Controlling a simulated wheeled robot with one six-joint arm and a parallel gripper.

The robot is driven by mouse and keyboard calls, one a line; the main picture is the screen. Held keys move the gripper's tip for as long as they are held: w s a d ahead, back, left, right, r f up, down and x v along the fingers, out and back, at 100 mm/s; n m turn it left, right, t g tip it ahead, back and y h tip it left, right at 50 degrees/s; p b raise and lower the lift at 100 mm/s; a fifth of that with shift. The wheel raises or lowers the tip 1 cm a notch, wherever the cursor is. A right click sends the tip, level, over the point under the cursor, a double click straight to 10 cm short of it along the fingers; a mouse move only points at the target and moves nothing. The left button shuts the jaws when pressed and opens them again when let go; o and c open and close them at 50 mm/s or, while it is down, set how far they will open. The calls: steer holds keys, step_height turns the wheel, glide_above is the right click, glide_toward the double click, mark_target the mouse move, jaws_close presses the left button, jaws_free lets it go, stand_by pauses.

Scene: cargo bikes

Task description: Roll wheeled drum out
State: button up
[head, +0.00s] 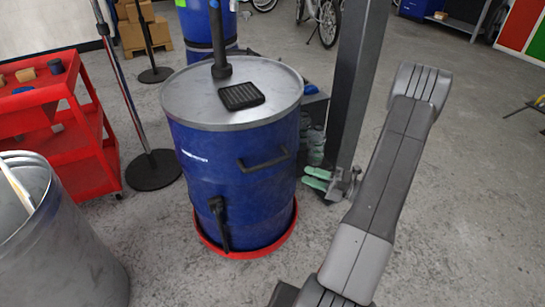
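A blue drum (215,165) with a grey lid stands upright on a round red base (256,250), left of centre. Any wheels under the base are hidden. It has a black handle (264,160) on its side and a black lever-like part (219,222) low on the front. A black ribbed pad (241,96) and an upright black stem (219,42) are on the lid. My gripper (314,178), with two green fingers, is right of the drum. It appears open and empty, its fingers pointing left with a gap between them. My arm hides part behind it.
A grey metal bin (55,250) stands at the lower left, near the drum. A red cart (75,145) and round-footed posts (152,170) are on the left. Another blue drum (205,28) is behind. A dark column (355,80) stands right of the drum. The right-hand floor is largely clear.

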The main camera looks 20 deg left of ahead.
mark_target(270, 163)
steer(key=a, duration=0.4)
steer(key=s+a+r+b, duration=0.1)
steer(key=a, duration=0.4)
steer(key=a+r, duration=0.1)
steer(key=a, duration=0.3)
steer(key=shift+s+a, duration=0.15)
steer(key=shift+c, duration=0.5)
jaws_close()
